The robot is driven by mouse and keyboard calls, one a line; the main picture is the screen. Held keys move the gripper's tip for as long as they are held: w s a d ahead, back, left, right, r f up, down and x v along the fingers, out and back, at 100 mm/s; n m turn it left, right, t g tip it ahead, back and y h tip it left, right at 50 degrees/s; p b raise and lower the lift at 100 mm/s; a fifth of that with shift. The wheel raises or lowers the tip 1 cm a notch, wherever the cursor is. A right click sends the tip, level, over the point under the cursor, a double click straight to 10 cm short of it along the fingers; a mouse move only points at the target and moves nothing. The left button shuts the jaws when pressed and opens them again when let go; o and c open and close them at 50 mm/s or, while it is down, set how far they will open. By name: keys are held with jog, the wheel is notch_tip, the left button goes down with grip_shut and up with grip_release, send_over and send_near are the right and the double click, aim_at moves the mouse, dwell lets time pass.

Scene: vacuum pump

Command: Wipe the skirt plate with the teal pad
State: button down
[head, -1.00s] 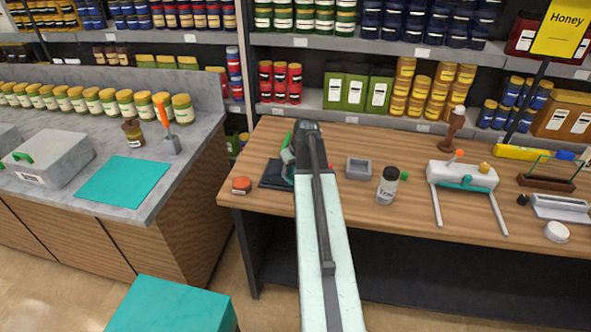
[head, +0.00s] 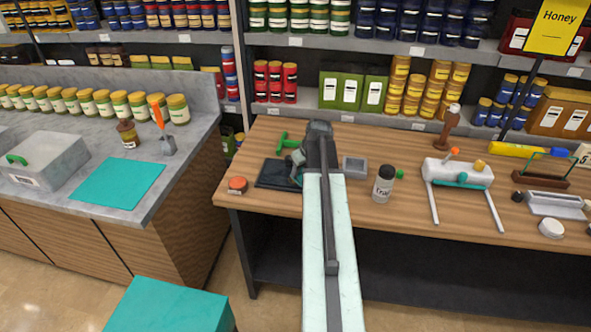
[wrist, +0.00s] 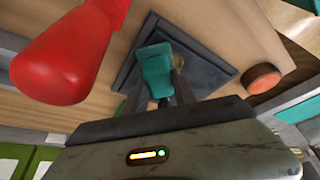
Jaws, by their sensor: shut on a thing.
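My gripper (wrist: 158,88) is shut on the teal pad (wrist: 155,62), which stands up between the two fingers in the wrist view. Behind the pad lies a dark square plate with a raised rim (wrist: 207,72), apparently the skirt plate. Whether the pad touches it I cannot tell. In the head view the dark plate (head: 272,174) lies on the left part of the wooden table, left of my arm's end. My arm hides its right part, and the gripper and pad are not clear there.
An orange-red puck (head: 237,186) sits left of the plate, and a green handle (head: 284,142) behind it. A grey square tray (head: 355,166) and a dark-capped jar (head: 383,184) stand to the right. A large red thing (wrist: 65,60) is close in the wrist view.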

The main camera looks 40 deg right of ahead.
jog(key=shift+s+d, duration=0.6)
jog(key=shift+s, duration=0.3)
notch_tip(320, 180, up, 6)
jog(key=p, duration=0.6)
jog(key=shift+w, duration=0.1)
notch_tip(320, 180, up, 3)
jog(key=p, duration=0.3)
jog(key=shift+r, duration=0.15)
